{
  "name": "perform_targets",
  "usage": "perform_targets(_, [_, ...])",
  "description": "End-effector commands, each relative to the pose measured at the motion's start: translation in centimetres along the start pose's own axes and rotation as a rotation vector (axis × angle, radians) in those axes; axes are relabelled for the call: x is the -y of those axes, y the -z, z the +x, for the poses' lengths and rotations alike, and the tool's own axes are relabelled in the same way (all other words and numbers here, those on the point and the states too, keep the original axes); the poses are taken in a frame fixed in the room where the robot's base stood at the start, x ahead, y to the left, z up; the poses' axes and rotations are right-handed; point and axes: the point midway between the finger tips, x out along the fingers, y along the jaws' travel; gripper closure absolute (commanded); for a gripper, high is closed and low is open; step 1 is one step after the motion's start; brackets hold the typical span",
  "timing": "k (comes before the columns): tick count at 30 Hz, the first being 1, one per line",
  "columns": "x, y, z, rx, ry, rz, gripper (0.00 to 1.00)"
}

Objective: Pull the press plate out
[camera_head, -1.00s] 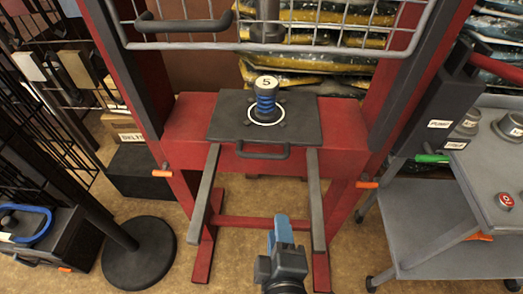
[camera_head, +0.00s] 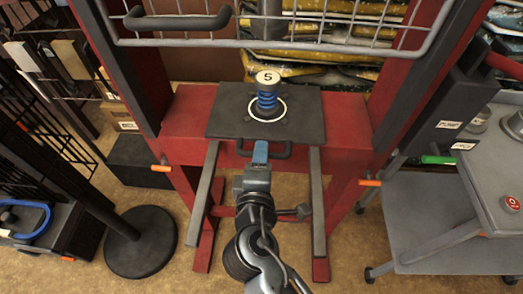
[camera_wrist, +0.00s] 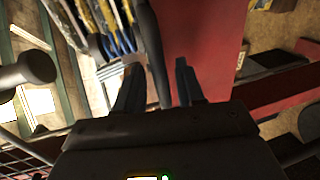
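The press plate (camera_head: 225,118) is a dark flat plate on the red press frame. A dark bar handle (camera_head: 282,155) is at its front edge. A blue spring (camera_head: 267,100) with a white-topped cap marked 5 stands on the plate within a white ring. My gripper (camera_head: 260,152) is at the middle of the handle and hides part of it. In the wrist view my gripper (camera_wrist: 158,82) has its two fingers apart. A dark bar (camera_wrist: 152,50) shows between them, probably the handle. I cannot tell whether it touches either finger.
Two grey rails (camera_head: 318,200) run forward below the plate. A wire guard (camera_head: 300,42) with a dark handle hangs above. Orange-tipped pegs (camera_head: 369,182) stick out at both sides. A grey cart (camera_head: 440,235) stands right, a round black base (camera_head: 140,248) left.

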Motion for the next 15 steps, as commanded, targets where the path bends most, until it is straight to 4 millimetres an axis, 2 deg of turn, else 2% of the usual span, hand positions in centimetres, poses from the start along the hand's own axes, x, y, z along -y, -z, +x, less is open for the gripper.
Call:
perform_targets(5, [-0.05, 0.03, 1.30, -0.001, -0.001, 0.001, 0.62])
perform_targets(13, [0.03, 0.00, 1.48, -0.001, 0.000, 0.001, 0.62])
perform_targets(15, [0.03, 0.00, 1.47, -0.001, 0.000, 0.001, 0.67])
